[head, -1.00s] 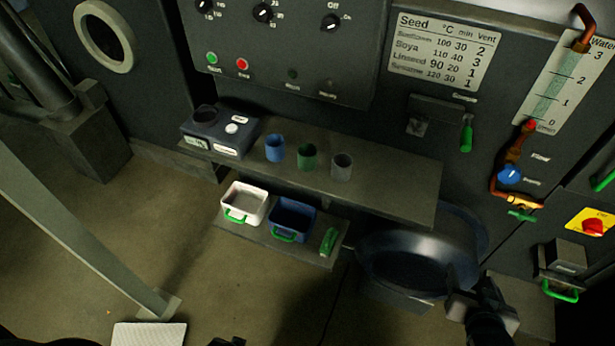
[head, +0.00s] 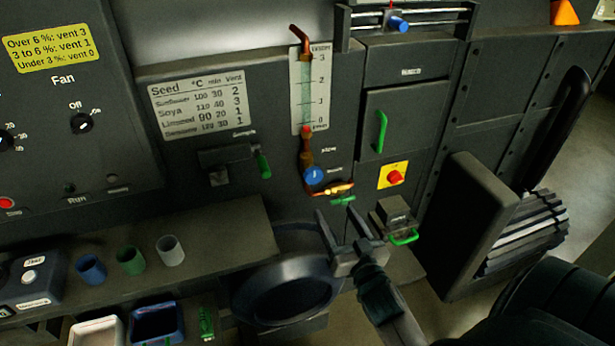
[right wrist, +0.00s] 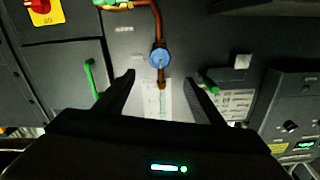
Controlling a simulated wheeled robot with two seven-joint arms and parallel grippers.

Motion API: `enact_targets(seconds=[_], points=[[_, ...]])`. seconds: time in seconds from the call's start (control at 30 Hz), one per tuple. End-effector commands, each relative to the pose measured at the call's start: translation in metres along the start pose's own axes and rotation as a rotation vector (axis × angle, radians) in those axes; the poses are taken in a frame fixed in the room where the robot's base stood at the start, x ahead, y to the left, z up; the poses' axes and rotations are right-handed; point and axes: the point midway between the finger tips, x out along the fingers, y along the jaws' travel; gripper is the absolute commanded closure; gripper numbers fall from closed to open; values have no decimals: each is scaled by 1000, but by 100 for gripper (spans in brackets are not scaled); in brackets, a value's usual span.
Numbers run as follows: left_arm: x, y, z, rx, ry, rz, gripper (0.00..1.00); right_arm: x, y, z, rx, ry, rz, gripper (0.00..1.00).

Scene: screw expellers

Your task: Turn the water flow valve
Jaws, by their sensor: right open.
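A copper water pipe (head: 306,150) runs down the dark panel below a scaled flow tube (head: 308,92). A round blue part (head: 314,175) sits on the pipe, and a green valve handle (head: 343,200) sits at its brass lower end. In the right wrist view, which is upside down, the blue part (right wrist: 160,58) shows beyond the fingertips and the green handle (right wrist: 105,3) is cut by the top edge. My right gripper (head: 337,212) is open and empty, just below the green handle in the picture; I see no contact. My left gripper is not in view.
A red knob on a yellow plate (head: 396,177) and a box with a green handle (head: 392,216) are right of the valve. A round dark basin (head: 290,290) is lower left. A shelf (head: 225,235) with cups is left.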

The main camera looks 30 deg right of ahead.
Motion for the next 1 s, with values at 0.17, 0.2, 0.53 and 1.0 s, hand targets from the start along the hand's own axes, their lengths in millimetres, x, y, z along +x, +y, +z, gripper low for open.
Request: enact_targets(seconds=[0.17, 0.2, 0.53, 1.0], points=[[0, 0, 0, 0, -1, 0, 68, 0, 0, 0, 0, -1, 0, 38], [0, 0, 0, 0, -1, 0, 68, 0, 0, 0, 0, -1, 0, 38], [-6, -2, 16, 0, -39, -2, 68, 23, 0, -1, -2, -1, 0, 38], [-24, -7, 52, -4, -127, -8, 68, 103, 0, -2, -1, -2, 1, 38]])
